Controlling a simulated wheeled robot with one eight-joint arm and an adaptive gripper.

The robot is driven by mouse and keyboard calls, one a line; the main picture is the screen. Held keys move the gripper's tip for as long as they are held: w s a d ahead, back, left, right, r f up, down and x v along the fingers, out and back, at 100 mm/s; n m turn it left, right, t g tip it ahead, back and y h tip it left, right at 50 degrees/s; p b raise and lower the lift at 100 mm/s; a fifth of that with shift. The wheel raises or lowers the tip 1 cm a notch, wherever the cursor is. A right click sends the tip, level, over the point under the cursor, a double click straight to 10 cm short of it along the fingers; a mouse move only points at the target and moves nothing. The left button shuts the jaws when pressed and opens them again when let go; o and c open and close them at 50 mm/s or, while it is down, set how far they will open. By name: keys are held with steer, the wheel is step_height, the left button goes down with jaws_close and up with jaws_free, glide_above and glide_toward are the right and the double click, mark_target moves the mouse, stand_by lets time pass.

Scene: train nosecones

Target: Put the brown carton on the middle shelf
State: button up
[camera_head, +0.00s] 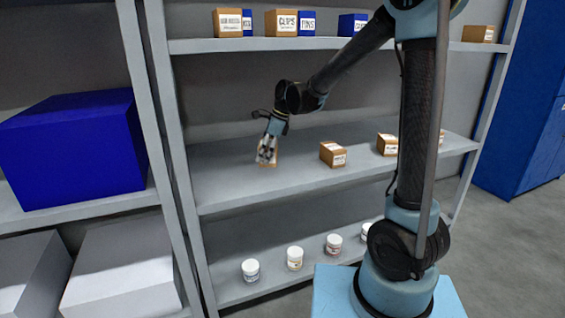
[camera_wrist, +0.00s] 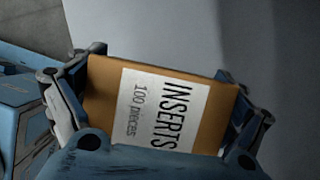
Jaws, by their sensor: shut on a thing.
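My gripper (camera_head: 266,152) is over the left part of the middle shelf (camera_head: 225,178). It is shut on a brown carton (camera_head: 268,162) with a white label, and its fingers hide most of the carton in the head view. In the wrist view the carton (camera_wrist: 105,85) sits between the two fingers (camera_wrist: 155,105), its label reading "INSERTS 100 pieces". The carton looks at or very near the shelf surface; I cannot tell whether it touches.
Other brown cartons (camera_head: 333,154) stand on the middle shelf to the right. White jars (camera_head: 295,258) stand on the lower shelf. Cartons and blue boxes (camera_head: 306,23) stand on the upper shelf. A grey upright (camera_head: 165,110) is left of my gripper. Bare shelf lies around it.

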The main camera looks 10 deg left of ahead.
mark_target(263, 175)
steer(key=shift+x, duration=1.25)
steer(key=shift+s+d+f, duration=0.1)
steer(key=shift+f, duration=1.9)
steer(key=o, duration=1)
steer(key=shift+c, duration=0.2)
